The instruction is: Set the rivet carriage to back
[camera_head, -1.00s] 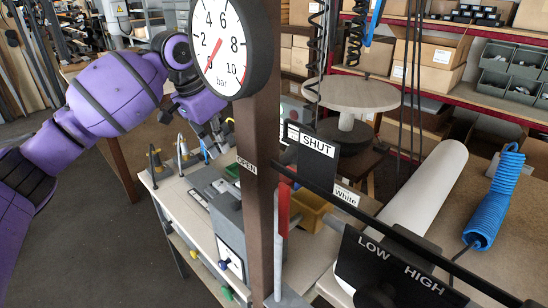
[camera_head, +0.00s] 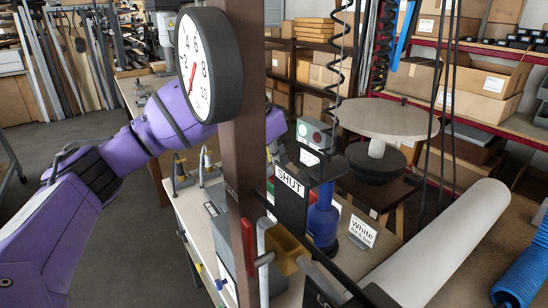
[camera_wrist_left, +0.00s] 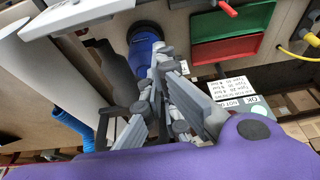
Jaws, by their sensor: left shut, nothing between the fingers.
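I cannot pick out the rivet carriage with certainty in either view; the post and black plate cover part of the bench (camera_head: 190,208). My left arm reaches from the left behind the brown post. Its gripper is mostly hidden in the head view. In the left wrist view my left gripper (camera_wrist_left: 160,85) is shut and empty, its grey fingers close together. Beyond the fingertips stands a blue bottle-like object (camera_wrist_left: 143,38), also seen in the head view (camera_head: 322,222). I cannot tell if the fingers touch anything. My right gripper is not in view.
A brown post (camera_head: 245,165) with a pressure gauge (camera_head: 203,65) stands in front. A black SHUT plate (camera_head: 290,198), white roll (camera_head: 440,245) and round turntable (camera_head: 395,120) crowd the right. Red (camera_wrist_left: 235,18) and green (camera_wrist_left: 225,50) trays lie beyond the fingers.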

